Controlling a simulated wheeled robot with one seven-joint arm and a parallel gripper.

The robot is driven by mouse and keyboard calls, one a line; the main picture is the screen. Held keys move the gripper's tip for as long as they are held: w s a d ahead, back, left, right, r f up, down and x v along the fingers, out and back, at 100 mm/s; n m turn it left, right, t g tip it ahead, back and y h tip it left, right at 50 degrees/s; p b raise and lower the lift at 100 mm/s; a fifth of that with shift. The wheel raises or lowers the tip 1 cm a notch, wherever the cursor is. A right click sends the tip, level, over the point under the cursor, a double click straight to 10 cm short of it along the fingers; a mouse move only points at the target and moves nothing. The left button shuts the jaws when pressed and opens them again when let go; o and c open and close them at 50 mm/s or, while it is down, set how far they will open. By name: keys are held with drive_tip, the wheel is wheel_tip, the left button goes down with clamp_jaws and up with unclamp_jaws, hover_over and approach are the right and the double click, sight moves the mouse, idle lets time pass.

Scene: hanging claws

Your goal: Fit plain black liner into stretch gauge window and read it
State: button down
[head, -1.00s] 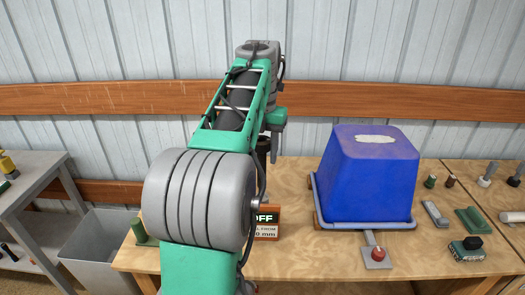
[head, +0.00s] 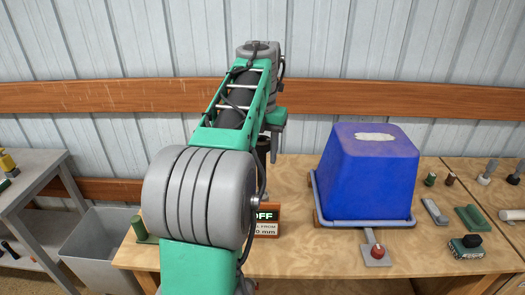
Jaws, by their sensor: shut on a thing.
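A small sign or display (head: 266,228) stands on the wooden bench behind my arm. It shows the letters "OFF" and a line ending in "0 mm". The left part of it and whatever stands beside it are hidden by my arm. I cannot make out the stretch gauge window. My gripper's jaws are hidden behind my own large grey joint and green arm links. Only dark and grey parts near my wrist show above the sign. I cannot pick out the plain black liner in this view.
A blue upturned tub (head: 367,180) sits on a frame on the bench, with a red knob (head: 377,250) in front. A grey bin (head: 98,250) is beside the bench.

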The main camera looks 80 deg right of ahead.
sight(263, 196)
drive_tip(key=shift+f+b, duration=7.55)
drive_tip(key=shift+f, duration=0.55)
drive_tip(key=c, duration=0.7)
unclamp_jaws()
drive_tip(key=shift+r, duration=0.1)
